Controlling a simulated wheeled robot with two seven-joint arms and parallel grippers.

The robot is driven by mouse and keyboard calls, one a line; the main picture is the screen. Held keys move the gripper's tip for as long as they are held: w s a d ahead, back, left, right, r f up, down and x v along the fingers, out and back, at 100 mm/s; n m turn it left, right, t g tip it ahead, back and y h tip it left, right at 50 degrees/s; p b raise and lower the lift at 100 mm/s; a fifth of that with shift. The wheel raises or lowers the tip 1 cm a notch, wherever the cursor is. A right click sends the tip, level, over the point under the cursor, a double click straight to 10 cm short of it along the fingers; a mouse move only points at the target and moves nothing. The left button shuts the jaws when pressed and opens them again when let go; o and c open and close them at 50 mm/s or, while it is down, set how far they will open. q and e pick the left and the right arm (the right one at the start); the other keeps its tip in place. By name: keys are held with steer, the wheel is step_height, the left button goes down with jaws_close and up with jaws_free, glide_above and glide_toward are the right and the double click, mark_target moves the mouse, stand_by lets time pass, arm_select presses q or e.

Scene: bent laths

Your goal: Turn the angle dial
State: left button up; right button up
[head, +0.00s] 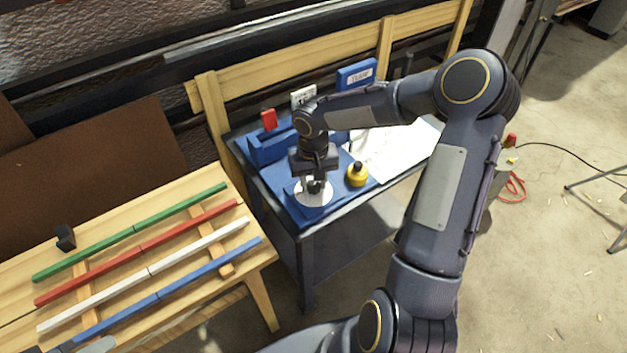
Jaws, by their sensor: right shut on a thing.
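The angle dial (301,199) is a round white disc on the front part of the blue-topped stand. My right gripper (314,187) points down over the disc and is shut on the dial's dark knob at its middle. The gripper and wrist hide most of the knob and part of the disc.
A yellow round thing with a black top (357,176) stands close right of the dial. A blue holder (268,149) with a red piece is behind, and white paper (397,150) lies to the right. Green, red, white and blue laths (195,242) lie on the wooden bench (262,258) at left.

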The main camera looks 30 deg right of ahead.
mark_target(313, 184)
steer(key=n, duration=0.3)
steer(key=shift+r+n, duration=0.1)
steer(key=shift+n, duration=0.3)
steer(key=n+p, duration=0.1)
steer(key=n, duration=0.3)
steer(key=shift+n, duration=0.3)
steer(key=o, duration=1)
step_height(313, 184, up, 7)
steer(key=shift+f+p, duration=0.2)
steer(key=shift+p, duration=0.1)
steer(key=shift+r, duration=0.55)
